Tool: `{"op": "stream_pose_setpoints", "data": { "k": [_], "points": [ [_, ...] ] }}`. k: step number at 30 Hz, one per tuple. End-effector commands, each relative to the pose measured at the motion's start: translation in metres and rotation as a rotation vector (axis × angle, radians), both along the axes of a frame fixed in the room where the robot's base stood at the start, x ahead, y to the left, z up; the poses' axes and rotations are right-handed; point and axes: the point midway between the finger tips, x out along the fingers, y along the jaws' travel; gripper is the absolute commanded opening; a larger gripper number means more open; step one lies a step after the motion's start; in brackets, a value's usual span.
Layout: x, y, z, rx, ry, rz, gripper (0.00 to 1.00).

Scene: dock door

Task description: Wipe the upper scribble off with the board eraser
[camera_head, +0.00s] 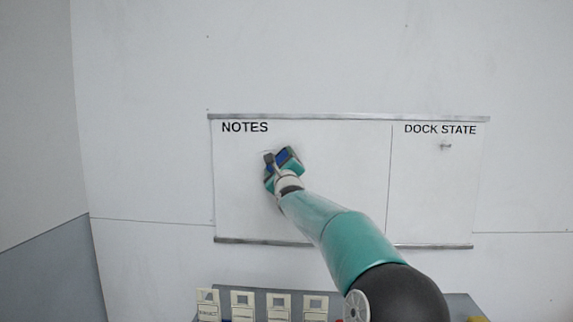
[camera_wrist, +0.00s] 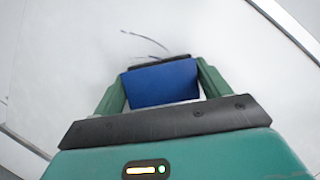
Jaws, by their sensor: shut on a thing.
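My gripper (camera_wrist: 162,88) is shut on the board eraser (camera_wrist: 160,84), a blue block with a dark pad on its far side. In the head view the eraser (camera_head: 283,157) is at the whiteboard (camera_head: 340,190), below the word NOTES. Thin dark curved strokes of a scribble (camera_wrist: 150,42) show just beyond the eraser's pad in the wrist view. In the head view only a faint trace shows by the eraser. Whether the pad touches the board is hard to tell. My arm hides the lower middle of the board.
A vertical line divides NOTES from the DOCK STATE panel (camera_head: 435,185), which has a small hook-like mark (camera_head: 445,147). Metal rails edge the board's top (camera_head: 340,117) and bottom. Below, a grey shelf (camera_head: 262,298) holds several cream tags (camera_head: 243,304).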

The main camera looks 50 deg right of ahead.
Motion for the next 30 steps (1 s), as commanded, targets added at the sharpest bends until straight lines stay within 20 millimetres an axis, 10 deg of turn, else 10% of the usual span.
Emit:
{"op": "stream_pose_setpoints", "data": {
  "k": [30],
  "points": [
    [0.045,0.035,0.0,0.0,-0.001,0.001,0.54]
  ]
}}
